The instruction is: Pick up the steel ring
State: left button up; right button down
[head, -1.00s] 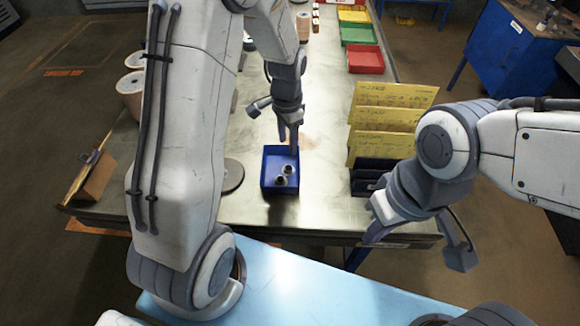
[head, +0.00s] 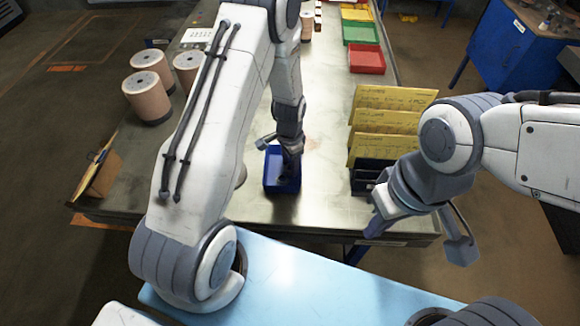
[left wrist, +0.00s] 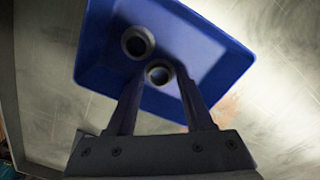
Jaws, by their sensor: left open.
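Two small steel rings, one (left wrist: 138,42) and another (left wrist: 160,74), lie in the blue bin (left wrist: 215,85) in the left wrist view. In the head view the bin (head: 271,172) stands on the table, and my left gripper (head: 289,183) reaches down into it, hiding the rings. My left gripper (left wrist: 158,81) is open; its fingers point at the nearer ring, which shows between the fingertips. I cannot tell whether they touch it. My right gripper (head: 376,228) hangs empty-looking at the table's front right; its jaw opening is unclear.
Yellow cards (head: 385,118) stand in a dark rack (head: 365,178) right of the bin. Red (head: 366,59) and green (head: 359,33) trays line the far right edge. Several spools (head: 148,97) stand at the left. Bare table lies between bin and rack.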

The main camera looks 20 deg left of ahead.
pick_arm(q)
grip_shut()
jog(key=shift+r, duration=0.1)
